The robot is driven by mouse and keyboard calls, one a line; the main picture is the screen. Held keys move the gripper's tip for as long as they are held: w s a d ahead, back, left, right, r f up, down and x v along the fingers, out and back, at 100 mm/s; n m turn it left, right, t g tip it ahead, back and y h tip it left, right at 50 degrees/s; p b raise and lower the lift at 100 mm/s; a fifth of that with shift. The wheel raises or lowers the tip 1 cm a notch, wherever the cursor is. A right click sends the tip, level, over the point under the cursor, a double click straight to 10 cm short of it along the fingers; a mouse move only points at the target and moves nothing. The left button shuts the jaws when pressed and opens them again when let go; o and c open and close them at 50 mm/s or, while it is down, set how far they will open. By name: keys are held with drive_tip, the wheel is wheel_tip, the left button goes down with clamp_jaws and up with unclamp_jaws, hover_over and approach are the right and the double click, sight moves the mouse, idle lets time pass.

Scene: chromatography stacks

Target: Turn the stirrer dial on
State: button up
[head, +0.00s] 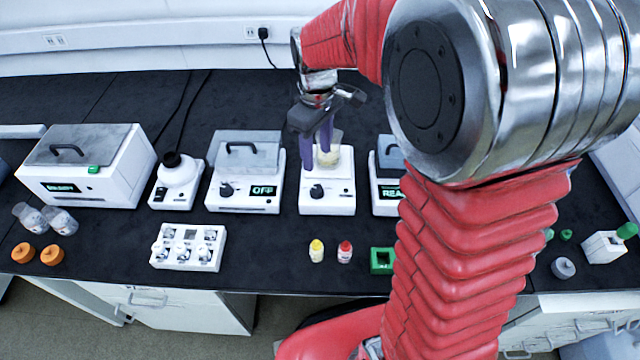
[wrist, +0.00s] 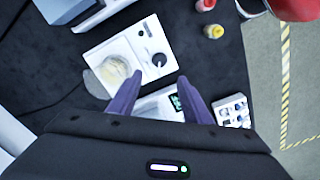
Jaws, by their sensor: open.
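The stirrer (head: 341,203) is a white box with a black dial (head: 317,190) on its front panel. A glass beaker (head: 328,157) with pale yellowish contents stands on its top plate, partly hidden by my fingers in the head view. My gripper (head: 317,146), with purple fingers, points down above the stirrer. It is open and empty. In the wrist view the stirrer (wrist: 130,42), dial (wrist: 159,60) and beaker (wrist: 116,72) all show beyond the fingertips of my gripper (wrist: 160,76). The dial is apart from both fingers. Its setting is too small to read.
A lidded box reading OFF (head: 246,201) stands left of the stirrer, and another lidded device (head: 386,190) stands right, partly behind my arm. A yellow-capped bottle (head: 317,252) and a red-capped bottle (head: 345,252) stand in front. The black bench between them and the stirrer is clear.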

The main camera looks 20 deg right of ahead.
sight(317, 189)
wheel_tip(317, 189, down, 13)
idle(0.6)
drive_tip(key=shift+c, duration=0.6)
